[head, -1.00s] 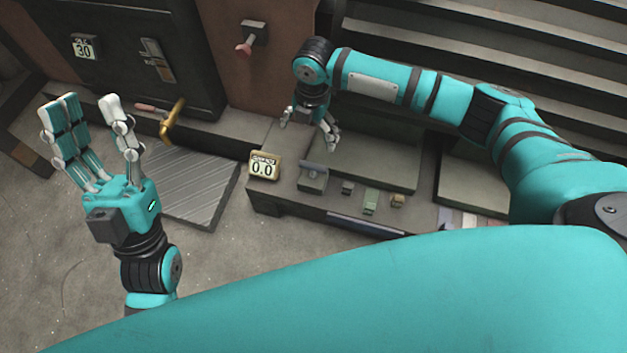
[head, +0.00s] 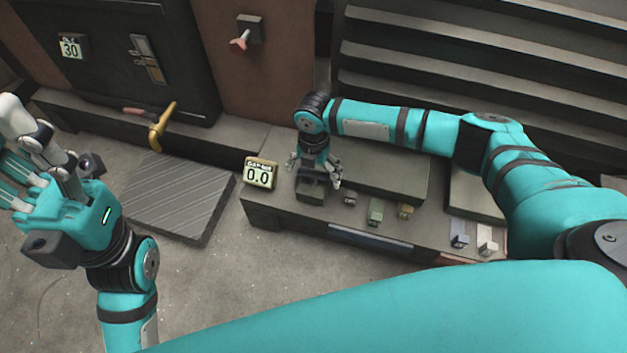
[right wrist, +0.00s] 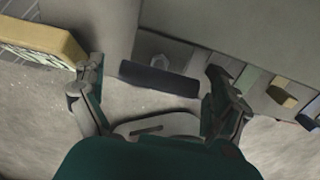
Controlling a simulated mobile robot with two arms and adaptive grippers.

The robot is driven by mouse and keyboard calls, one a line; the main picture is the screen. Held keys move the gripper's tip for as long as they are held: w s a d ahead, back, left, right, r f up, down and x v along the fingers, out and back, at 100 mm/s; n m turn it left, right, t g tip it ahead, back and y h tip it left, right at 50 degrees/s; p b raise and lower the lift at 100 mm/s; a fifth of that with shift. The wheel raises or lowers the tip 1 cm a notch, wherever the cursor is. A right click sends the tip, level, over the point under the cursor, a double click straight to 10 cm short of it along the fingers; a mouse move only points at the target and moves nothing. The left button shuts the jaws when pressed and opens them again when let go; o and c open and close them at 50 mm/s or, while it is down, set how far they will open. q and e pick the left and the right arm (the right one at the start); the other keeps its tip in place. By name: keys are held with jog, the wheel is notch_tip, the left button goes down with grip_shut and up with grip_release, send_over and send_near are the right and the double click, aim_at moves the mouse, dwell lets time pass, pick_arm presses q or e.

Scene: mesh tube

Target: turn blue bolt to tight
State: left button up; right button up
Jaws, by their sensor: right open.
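I cannot make out a clearly blue bolt. Several small fittings sit on the front step of the grey bench (head: 280,215). My right gripper (head: 315,172) is open just over the leftmost fitting, a dark box (head: 311,193) with a dark bar on top. In the right wrist view the dark bar (right wrist: 158,80) lies between the spread fingers, apart from both, and a grey hex nut (right wrist: 159,63) shows behind it. My left gripper (head: 14,150) is open and empty at the left edge, its tips partly cut off.
A gauge box (head: 260,173) reading 0.0 stands just left of the dark box. To the right are a green fitting (head: 376,211), a brass one (head: 405,211) and a blue-grey one (head: 459,233). A yellow handle (head: 162,126) projects above a ribbed plate (head: 180,195).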

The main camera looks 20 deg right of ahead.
jog(key=shift+f+b, duration=0.3)
jog(key=shift+f, duration=0.85)
jog(key=c, duration=1.1)
jog(key=shift+c, duration=0.2)
